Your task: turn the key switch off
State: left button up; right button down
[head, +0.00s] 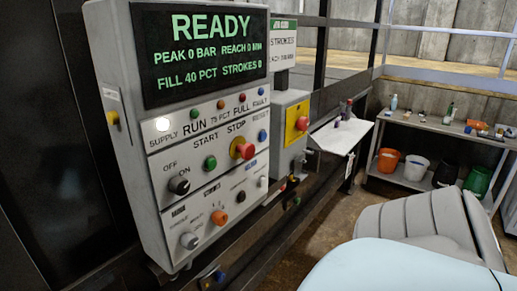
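The grey control panel (135,130) stands at the left in the head view, facing me at an angle. A dark round rotary switch (179,185) with OFF and ON labels above it sits at the panel's left. I cannot make out a key in it or be sure which label it points to. The white SUPPLY lamp (163,125) is lit. The display (205,52) reads READY, PEAK 0 BAR, FILL 40 PCT, STROKES 0. Neither of my grippers shows in this view.
Beside the switch are a green START button (210,162) and a red STOP button (243,149). Below is a grey selector knob (189,240). A box with a yellow plate (297,118) stands right of the panel. A shelf with buckets (414,167) is farther right.

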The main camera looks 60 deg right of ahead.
aim_at(179, 185)
jog(key=z, duration=1.6)
